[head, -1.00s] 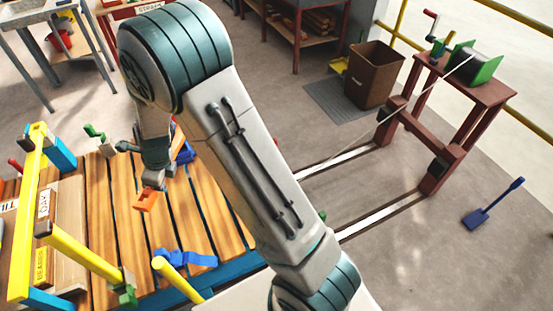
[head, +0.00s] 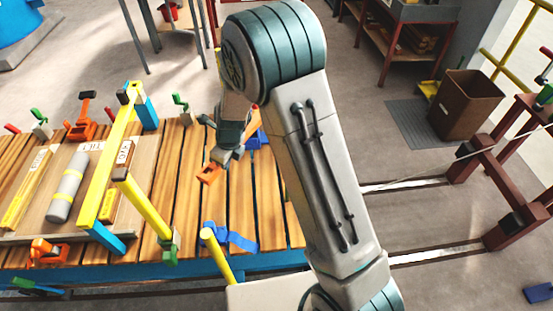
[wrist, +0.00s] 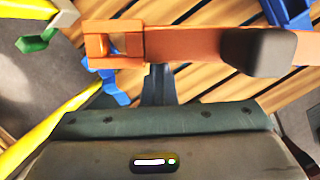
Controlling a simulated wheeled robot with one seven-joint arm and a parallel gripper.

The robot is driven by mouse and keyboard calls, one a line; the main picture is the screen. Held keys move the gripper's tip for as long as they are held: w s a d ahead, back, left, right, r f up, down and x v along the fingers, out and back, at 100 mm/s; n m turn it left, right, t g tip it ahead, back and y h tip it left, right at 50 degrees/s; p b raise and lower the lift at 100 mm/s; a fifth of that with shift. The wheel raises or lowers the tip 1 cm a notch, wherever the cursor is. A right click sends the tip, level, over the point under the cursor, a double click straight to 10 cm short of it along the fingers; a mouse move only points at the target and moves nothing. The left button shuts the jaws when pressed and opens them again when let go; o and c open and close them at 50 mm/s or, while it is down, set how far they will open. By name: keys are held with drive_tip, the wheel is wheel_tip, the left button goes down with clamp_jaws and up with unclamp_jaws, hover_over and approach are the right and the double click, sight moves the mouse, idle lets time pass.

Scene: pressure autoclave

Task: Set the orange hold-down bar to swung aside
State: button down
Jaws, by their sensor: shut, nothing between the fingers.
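The orange hold-down bar (wrist: 190,46) runs across the upper part of the wrist view. It has a square, open orange end at left and a dark grip (wrist: 258,52) at right. In the head view its orange end (head: 209,174) shows low over the slatted wooden deck (head: 190,215); much of the rest is hidden behind my gripper. My gripper (head: 224,156) is shut and empty, right at the bar. In the wrist view its dark fingers (wrist: 158,82) reach up to the bar's lower edge, their tips hidden there. I cannot tell whether they touch it.
A yellow frame (head: 108,170) and a yellow post (head: 217,256) stand up from the deck. Blue pieces (head: 228,238) lie nearby. Orange clamps (head: 82,128) and a grey cylinder (head: 68,187) are at left. Open floor and a brown bin (head: 466,103) are at right.

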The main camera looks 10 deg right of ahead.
drive_tip(key=s+d+r, duration=0.4)
drive_tip(key=d+r, duration=0.1)
drive_tip(key=r, duration=0.4)
drive_tip(key=shift+r+b, duration=0.3)
drive_tip(key=shift+r, duration=0.1)
drive_tip(key=s+d+r+n+t+h, duration=0.1)
drive_tip(key=s+d+r+n, duration=0.5)
drive_tip(key=s+n, duration=0.3)
drive_tip(key=s+d+r+n+t+h, duration=0.1)
drive_tip(key=s+d+r+n, duration=0.4)
drive_tip(key=s+n, duration=0.5)
drive_tip(key=d+n, duration=0.2)
drive_tip(key=n, duration=0.4)
drive_tip(key=shift+s+d+r, duration=0.15)
drive_tip(key=shift+s+r, duration=0.15)
drive_tip(key=shift+r, duration=0.1)
drive_tip(key=shift+d, duration=0.1)
